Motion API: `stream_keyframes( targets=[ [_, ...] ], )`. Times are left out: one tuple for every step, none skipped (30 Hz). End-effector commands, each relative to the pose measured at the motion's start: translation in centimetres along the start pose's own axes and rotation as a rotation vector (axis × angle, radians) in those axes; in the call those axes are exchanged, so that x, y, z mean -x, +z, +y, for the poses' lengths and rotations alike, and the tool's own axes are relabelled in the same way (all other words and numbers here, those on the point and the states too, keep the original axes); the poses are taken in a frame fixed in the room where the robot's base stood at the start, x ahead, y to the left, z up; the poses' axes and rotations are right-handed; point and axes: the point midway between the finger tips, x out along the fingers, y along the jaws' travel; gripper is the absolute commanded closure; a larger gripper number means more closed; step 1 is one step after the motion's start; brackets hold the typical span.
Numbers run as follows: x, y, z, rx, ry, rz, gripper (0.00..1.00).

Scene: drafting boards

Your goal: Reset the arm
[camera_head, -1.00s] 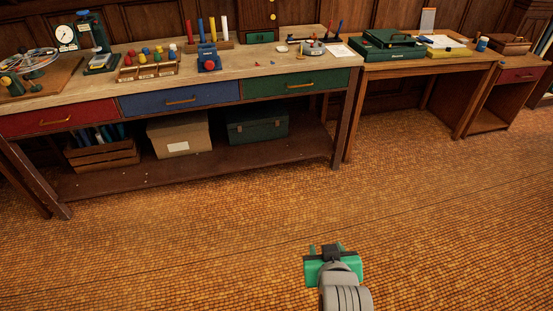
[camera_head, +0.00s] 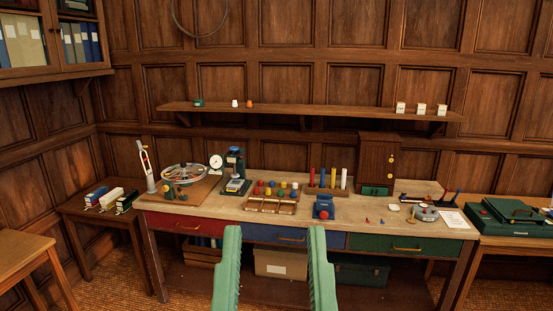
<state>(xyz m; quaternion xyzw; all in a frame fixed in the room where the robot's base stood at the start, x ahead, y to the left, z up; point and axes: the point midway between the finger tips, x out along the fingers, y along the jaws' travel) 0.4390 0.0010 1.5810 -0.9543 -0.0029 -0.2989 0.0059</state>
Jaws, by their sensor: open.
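My gripper (camera_head: 273,232) shows in the lower middle of the head view. Its two green fingers point up and stand wide apart, with nothing between them. I cannot tell the exact gap between the fingertips and the bench. The rest of the arm is out of the frame.
The bench top holds a blue device (camera_head: 323,208), a sorting tray (camera_head: 271,205), colored rods (camera_head: 328,181) and a wooden cabinet (camera_head: 377,160). A wall shelf (camera_head: 345,111) runs above. A side table (camera_head: 75,207) stands left; a green case (camera_head: 510,217) lies right.

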Motion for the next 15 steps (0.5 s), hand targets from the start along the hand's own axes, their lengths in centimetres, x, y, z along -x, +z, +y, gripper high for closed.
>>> stream_keyframes(
  targets=[
    [-3.2, -4.6, -0.1, -0.001, -0.001, -0.001, 0.56],
    [-4.1, -5.8, -0.1, -0.002, -0.001, -0.001, 0.56],
    [-5.3, -7.5, -0.1, -0.003, -0.002, -0.002, 0.56],
    [-6.1, -8.8, -0.2, -0.004, -0.003, -0.002, 0.56],
    [-6.9, -9.9, -0.2, -0.005, -0.003, -0.002, 0.56],
    [-7.9, -11.3, -0.3, -0.006, -0.004, -0.003, 0.56],
    [-8.6, -12.2, -0.3, -0.006, -0.005, -0.003, 0.56],
    [-9.1, -13.0, -0.3, -0.007, -0.005, -0.003, 0.56],
    [-9.8, -13.9, -0.3, -0.008, -0.006, -0.004, 0.56],
    [-10.1, -14.4, -0.3, -0.008, -0.006, -0.004, 0.56],
    [-10.4, -14.9, -0.4, -0.008, -0.006, -0.004, 0.56],
    [-10.7, -15.3, -0.4, -0.009, -0.007, -0.005, 0.56],
    [-10.9, -15.5, -0.4, -0.009, -0.007, -0.005, 0.56],
    [-11.0, -15.6, -0.4, -0.009, -0.007, -0.005, 0.56],
    [-11.0, -15.7, -0.4, -0.009, -0.007, -0.005, 0.56]
  ],
)
